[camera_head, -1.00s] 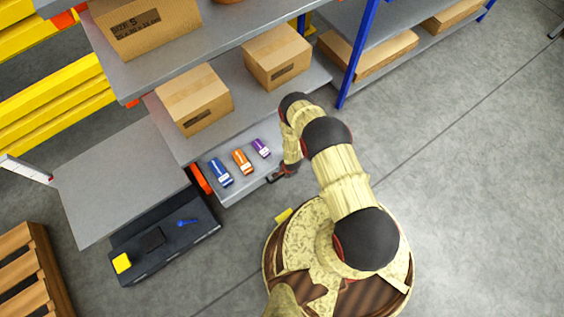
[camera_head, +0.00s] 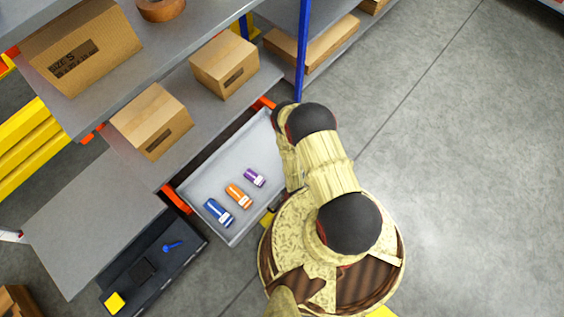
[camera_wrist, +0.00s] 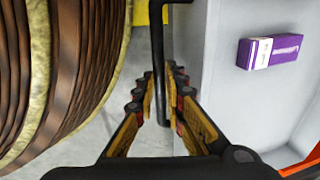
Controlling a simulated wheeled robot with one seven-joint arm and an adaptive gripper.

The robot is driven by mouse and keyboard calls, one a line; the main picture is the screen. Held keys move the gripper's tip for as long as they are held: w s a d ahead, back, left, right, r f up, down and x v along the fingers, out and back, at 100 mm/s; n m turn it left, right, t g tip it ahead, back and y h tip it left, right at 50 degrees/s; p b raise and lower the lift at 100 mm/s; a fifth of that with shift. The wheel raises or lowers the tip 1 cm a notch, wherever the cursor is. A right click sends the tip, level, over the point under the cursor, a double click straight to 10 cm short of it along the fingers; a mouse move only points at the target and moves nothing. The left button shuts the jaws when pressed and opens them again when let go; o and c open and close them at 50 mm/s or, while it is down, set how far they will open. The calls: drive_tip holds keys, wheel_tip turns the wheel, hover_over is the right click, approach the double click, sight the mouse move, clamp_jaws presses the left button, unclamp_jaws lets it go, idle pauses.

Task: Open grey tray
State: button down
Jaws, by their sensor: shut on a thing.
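The grey tray (camera_head: 226,160) is pulled well out from under the shelf in the head view. It holds a blue, an orange and a purple box, and its front wall faces my base. In the wrist view its pale wall and floor (camera_wrist: 222,82) fill the right side, with the purple box (camera_wrist: 270,52) inside. My gripper (camera_wrist: 168,80) is shut on the tray's dark handle (camera_wrist: 158,50), just outside the front wall. In the head view my arm hides most of the gripper.
A dark open drawer (camera_head: 190,243) with a blue and a yellow item lies left of the tray. Cardboard boxes (camera_head: 152,120) stand on the shelf above. A blue rack post (camera_head: 301,50) rises behind my arm. The floor at right is clear.

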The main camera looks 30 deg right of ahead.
drive_tip(key=shift+s, duration=0.2)
drive_tip(key=c, duration=2)
unclamp_jaws()
drive_tip(key=shift+o, duration=0.8)
drive_tip(key=shift+w, duration=0.1)
drive_tip(key=shift+r, duration=0.1)
wheel_tip(320, 180, up, 12)
drive_tip(key=s, duration=0.2)
drive_tip(key=shift+d+f, duration=0.2)
drive_tip(key=shift+d, duration=0.15)
drive_tip(key=shift+s, duration=0.1)
